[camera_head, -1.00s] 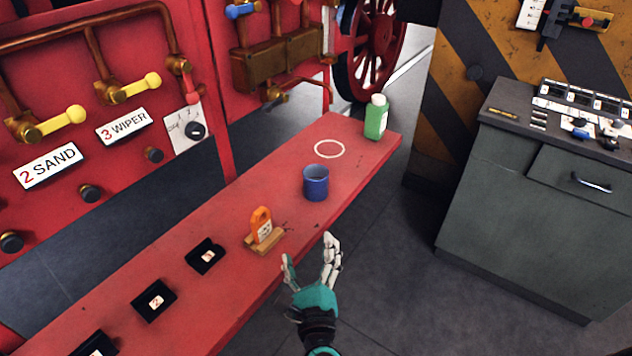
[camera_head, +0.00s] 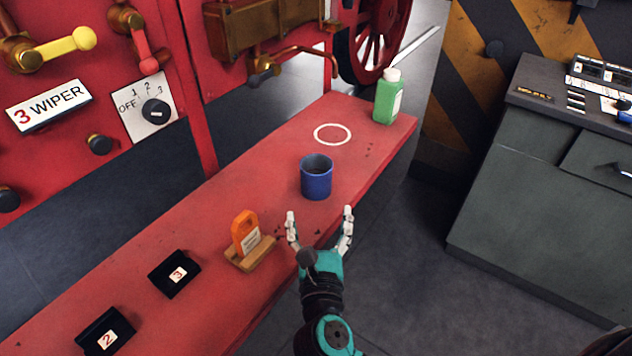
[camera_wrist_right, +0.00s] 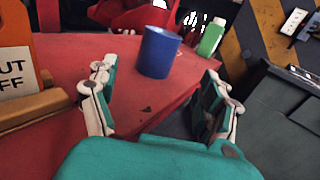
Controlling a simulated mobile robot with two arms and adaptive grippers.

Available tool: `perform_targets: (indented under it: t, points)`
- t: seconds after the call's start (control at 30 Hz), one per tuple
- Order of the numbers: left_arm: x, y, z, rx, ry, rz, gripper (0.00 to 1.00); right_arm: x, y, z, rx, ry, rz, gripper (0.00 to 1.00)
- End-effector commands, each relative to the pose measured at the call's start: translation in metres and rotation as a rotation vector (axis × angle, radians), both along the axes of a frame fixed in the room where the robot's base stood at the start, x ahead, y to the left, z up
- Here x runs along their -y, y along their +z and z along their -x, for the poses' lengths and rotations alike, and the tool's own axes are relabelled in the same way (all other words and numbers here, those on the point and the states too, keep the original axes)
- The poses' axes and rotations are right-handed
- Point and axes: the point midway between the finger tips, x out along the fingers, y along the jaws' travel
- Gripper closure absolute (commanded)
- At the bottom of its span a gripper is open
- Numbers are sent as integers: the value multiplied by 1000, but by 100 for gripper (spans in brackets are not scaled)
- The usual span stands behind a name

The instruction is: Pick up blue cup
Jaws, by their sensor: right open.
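My right gripper (camera_head: 319,226) is open and empty, just in front of the cup. Its fingertips point toward the cup and are apart from it. In the right wrist view, the cup (camera_wrist_right: 158,52) shows beyond and between the two spread fingers of the gripper (camera_wrist_right: 160,88). My left gripper is not in view.
An orange tag in a wooden holder (camera_head: 255,255) stands left of my right gripper. A green bottle (camera_head: 387,97) stands at the bench's far end, near a white painted ring (camera_head: 332,134). Black numbered holders (camera_head: 174,274) lie at left. A grey cabinet (camera_head: 540,200) stands right.

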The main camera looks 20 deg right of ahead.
Motion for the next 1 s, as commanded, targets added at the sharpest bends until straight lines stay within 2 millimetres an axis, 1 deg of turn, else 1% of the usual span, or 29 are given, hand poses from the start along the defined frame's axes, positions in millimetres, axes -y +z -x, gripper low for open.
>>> perform_targets:
  t: [0.1,0.3,0.4,0.53,0.77,0.9,1.0]
  points:
    - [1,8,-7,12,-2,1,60,6,5,-21,5,-2,4,19]
    - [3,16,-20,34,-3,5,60,18,5,-64,5,0,5,19]
    - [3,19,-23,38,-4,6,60,24,5,-84,5,0,6,19]
    - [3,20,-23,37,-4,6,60,29,3,-102,3,0,4,19]
    - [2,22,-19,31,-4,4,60,34,4,-117,2,0,4,19]
    - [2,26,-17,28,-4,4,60,38,10,-138,4,-1,6,19]
    - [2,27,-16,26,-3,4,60,42,8,-151,2,0,5,19]
